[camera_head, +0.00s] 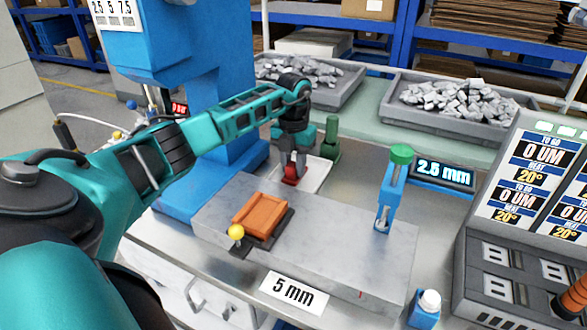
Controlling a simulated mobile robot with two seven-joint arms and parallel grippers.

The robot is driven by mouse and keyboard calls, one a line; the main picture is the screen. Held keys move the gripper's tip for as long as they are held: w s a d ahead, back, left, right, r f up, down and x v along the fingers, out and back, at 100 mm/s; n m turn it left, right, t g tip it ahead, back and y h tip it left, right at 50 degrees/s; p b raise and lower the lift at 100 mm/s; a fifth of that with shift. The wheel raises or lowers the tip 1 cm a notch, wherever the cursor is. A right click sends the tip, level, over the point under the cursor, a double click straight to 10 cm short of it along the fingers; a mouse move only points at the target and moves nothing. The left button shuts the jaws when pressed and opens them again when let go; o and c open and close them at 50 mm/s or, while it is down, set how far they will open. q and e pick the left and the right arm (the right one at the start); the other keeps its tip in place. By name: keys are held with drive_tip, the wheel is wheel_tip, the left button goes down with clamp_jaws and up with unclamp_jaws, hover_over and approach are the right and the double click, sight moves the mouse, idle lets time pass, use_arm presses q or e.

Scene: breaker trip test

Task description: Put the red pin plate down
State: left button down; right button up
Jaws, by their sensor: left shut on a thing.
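My left gripper (293,169) reaches in from the left and points down over a white tray (318,176). It is shut on the red pin plate (290,176), a small red piece showing at its fingertips. The fingers hide part of the plate. The plate shows against the tray's near left part; I cannot tell whether it touches the tray. My right gripper is not in view.
A grey metal slab (340,251) in front carries an orange block (261,215) with a yellow knob (236,231). A blue clamp post (389,195) with a green top stands on its right. A dark green cylinder (332,138) stands behind the tray. A blue machine (205,75) is at left.

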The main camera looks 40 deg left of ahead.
sight(294, 162)
use_arm(q)
drive_tip(key=shift+f, duration=0.75)
drive_tip(key=shift+f, duration=0.1)
drive_tip(key=c, duration=0.8)
unclamp_jaws()
drive_tip(key=shift+c, duration=0.2)
wheel_tip(294, 162, up, 12)
drive_tip(key=shift+r, duration=0.15)
